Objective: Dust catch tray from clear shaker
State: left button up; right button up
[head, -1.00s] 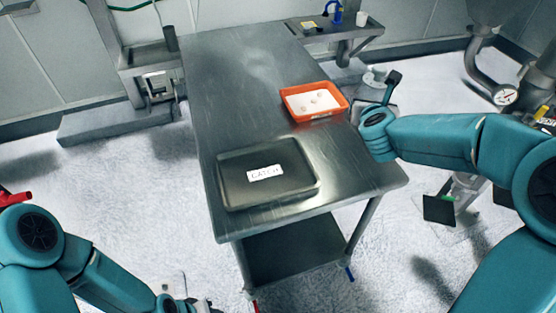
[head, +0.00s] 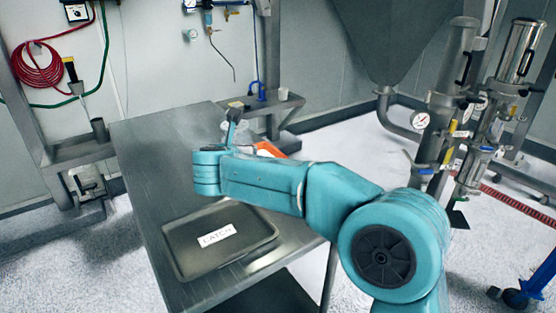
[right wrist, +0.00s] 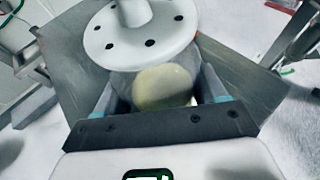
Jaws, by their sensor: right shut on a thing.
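The catch tray (head: 188,246) is a dark, flat, shallow metal tray with a white "CATCH" label (head: 217,235), lying on the near part of the steel table. My right gripper (right wrist: 158,92) is shut on the clear shaker (right wrist: 163,86). The shaker has a pale yellow powder inside and a white round flange with dark holes. In the head view my right arm reaches over the table; its gripper end is beyond the catch tray and mostly hidden behind my wrist. The shaker's tilt is hard to tell. My left gripper is out of view.
The steel table (head: 150,150) is bare along its left side. An orange tray (head: 268,148) is mostly hidden behind my right arm. A hopper (head: 395,40) and steel pipework stand at the right.

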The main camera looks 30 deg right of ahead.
jog(key=a+f+n+y+b, duration=0.1)
jog(key=a+f+b, duration=0.15)
jog(key=a, duration=0.45)
pick_arm(q)
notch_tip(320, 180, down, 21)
jog(key=b, duration=1.6)
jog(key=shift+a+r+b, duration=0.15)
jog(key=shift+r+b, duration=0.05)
jog(key=shift+b, duration=0.15)
pick_arm(e)
jog(key=d+f+n+t+y, duration=0.2)
jog(key=n+t, duration=0.5)
jog(key=n, duration=0.8)
jog(key=d+f+n+t+y, duration=0.2)
jog(key=n+t+y, duration=0.3)
jog(key=n, duration=1)
jog(key=shift+w+d+f+n+t, duration=0.25)
jog(key=shift+w+f+t, duration=0.35)
jog(key=shift+t, duration=0.5)
